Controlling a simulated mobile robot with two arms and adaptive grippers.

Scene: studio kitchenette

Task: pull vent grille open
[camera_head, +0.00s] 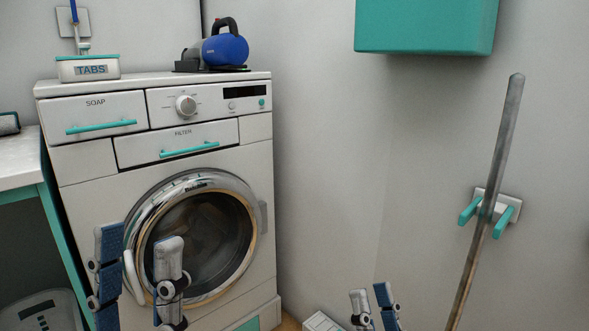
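No vent grille can be made out for certain. A small white, slatted-looking piece (322,322) shows low by the wall at the bottom edge, mostly cut off, and I cannot tell if it is the grille. My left gripper (138,262) is open and empty in front of the washing machine's door, its fingers spread to either side of the white door handle in the picture. My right gripper (371,297) is at the bottom edge, just right of the white piece. Its fingers are apart with nothing seen between them.
The washing machine (85,165) carries a TABS box (88,69) and a blue appliance (226,50). A pole (490,190) leans in a teal-pegged wall holder (497,206). A teal cabinet (425,25) hangs above. The wall between machine and pole is bare.

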